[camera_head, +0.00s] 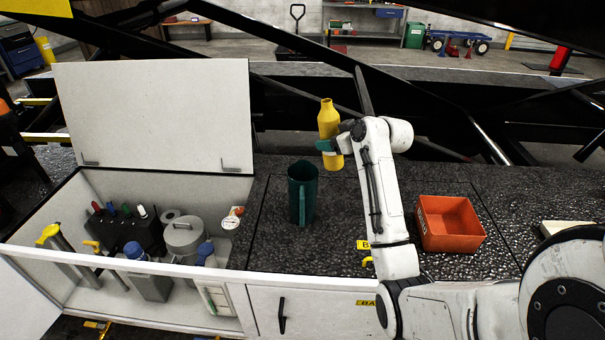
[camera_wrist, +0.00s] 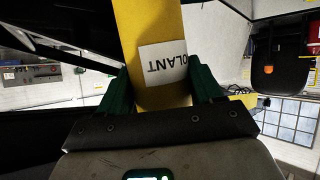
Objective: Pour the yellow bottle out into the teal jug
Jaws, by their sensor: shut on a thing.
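The yellow bottle (camera_head: 328,120) is held up in the air, nearly upright with its neck at the top, above and to the right of the teal jug. My gripper (camera_head: 330,146) is shut on the bottle's body. In the wrist view the green fingers of my gripper (camera_wrist: 155,92) press on both sides of the yellow bottle (camera_wrist: 150,30), whose white label reads in part "OLANT". The teal jug (camera_head: 303,195) stands upright on the dark textured deck, its handle facing the camera. The inside of the jug is mostly hidden.
An orange-red bin (camera_head: 448,224) stands on the deck to the right of my arm. An open white cabinet (camera_head: 246,290) on the left holds a grey can (camera_head: 183,240) and several other items; its raised lid (camera_head: 155,115) stands behind them. Dark diagonal beams cross behind the deck.

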